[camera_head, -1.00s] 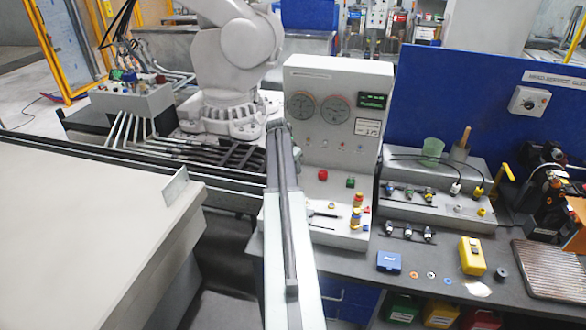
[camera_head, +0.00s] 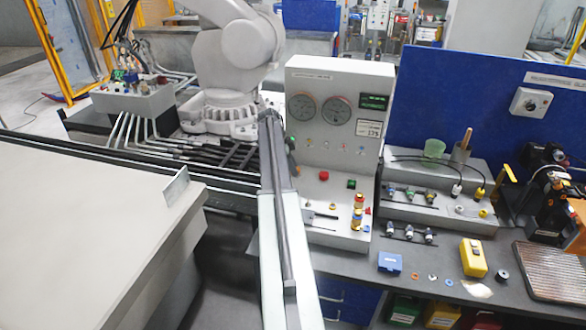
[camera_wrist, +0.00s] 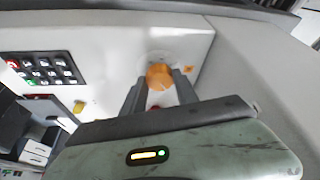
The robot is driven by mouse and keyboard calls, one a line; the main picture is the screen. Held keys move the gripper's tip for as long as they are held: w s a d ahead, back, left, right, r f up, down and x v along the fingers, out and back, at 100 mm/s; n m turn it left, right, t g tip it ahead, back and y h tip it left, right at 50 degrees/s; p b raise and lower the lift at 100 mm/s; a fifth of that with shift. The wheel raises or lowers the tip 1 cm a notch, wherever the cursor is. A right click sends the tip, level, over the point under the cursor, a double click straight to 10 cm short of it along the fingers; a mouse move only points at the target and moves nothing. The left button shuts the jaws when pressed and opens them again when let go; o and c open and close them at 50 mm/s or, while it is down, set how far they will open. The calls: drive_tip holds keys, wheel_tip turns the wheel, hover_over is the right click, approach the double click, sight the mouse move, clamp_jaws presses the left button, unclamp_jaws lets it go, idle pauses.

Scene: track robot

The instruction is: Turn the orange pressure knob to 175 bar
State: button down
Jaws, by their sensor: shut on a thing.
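The orange pressure knob (camera_wrist: 159,76) shows in the wrist view on a pale panel face. My gripper (camera_wrist: 160,86) has its two dark fingers on either side of the knob, shut on it. The knob's setting cannot be read. In the head view the white control panel (camera_head: 312,71) stands upright with two round gauges, the left one (camera_head: 302,107) and the right one (camera_head: 336,109). A dark display with green figures (camera_head: 375,102) is to their right, too small to read. My arm reaches up to the panel's left edge; the knob cannot be made out there.
The wrist view shows a keypad (camera_wrist: 44,69) and a yellow part (camera_wrist: 78,107) left of the fingers. In the head view, a red button (camera_head: 324,175) and a red-and-yellow stack (camera_head: 357,211) are on the lower console. A pale block (camera_head: 90,220) fills the left foreground.

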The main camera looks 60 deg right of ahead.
drive_tip(key=shift+d+m+y, duration=0.1)
drive_tip(key=shift+m+y, duration=0.3)
drive_tip(key=shift+m, duration=0.7)
drive_tip(key=shift+s, duration=0.1)
drive_tip(key=c, duration=0.9)
unclamp_jaws()
drive_tip(key=shift+c, duration=0.2)
drive_tip(key=shift+r, duration=0.1)
drive_tip(key=p+v, duration=0.7)
drive_tip(key=shift+w+r, duration=0.25)
drive_tip(key=shift+w, duration=0.05)
